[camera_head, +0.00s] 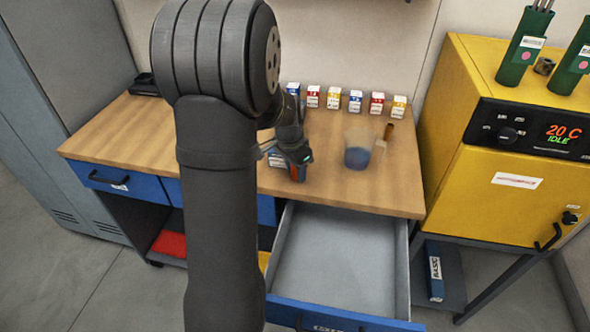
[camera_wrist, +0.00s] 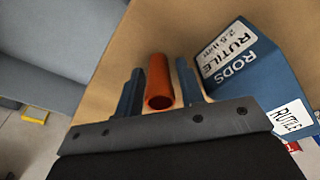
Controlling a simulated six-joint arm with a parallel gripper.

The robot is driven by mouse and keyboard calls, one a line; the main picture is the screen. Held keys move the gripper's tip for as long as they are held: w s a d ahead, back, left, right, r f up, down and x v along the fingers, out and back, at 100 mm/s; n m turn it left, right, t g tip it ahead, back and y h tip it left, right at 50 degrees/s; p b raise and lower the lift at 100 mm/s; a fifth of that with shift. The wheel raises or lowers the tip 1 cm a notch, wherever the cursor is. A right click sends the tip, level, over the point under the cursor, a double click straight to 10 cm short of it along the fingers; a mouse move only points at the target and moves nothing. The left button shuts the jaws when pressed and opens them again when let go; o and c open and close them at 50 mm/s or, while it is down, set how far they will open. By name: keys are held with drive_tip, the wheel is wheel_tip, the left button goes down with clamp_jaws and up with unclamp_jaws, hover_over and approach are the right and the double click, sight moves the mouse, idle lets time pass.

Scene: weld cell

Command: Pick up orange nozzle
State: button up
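The orange nozzle (camera_wrist: 159,82) is a hollow tube with its open end facing the wrist camera, by the wooden bench top. My gripper (camera_wrist: 160,88) has its two blue-grey fingers on either side of the nozzle, with narrow gaps between them and it, so it looks open around the nozzle. In the head view my gripper (camera_head: 297,160) is low over the bench near its front edge, and it and the arm mostly hide the nozzle there.
A blue rutile rods box (camera_wrist: 250,70) stands close to the right finger. Small labelled boxes (camera_head: 355,101) line the back of the wooden bench (camera_head: 350,190). A translucent cup (camera_head: 357,158) stands to the right. An open, empty-looking drawer (camera_head: 340,255) juts out in front. A yellow oven (camera_head: 500,180) is at right.

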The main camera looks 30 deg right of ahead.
drive_tip(key=c, duration=0.7)
drive_tip(key=shift+r, duration=0.15)
drive_tip(key=shift+c, duration=0.2)
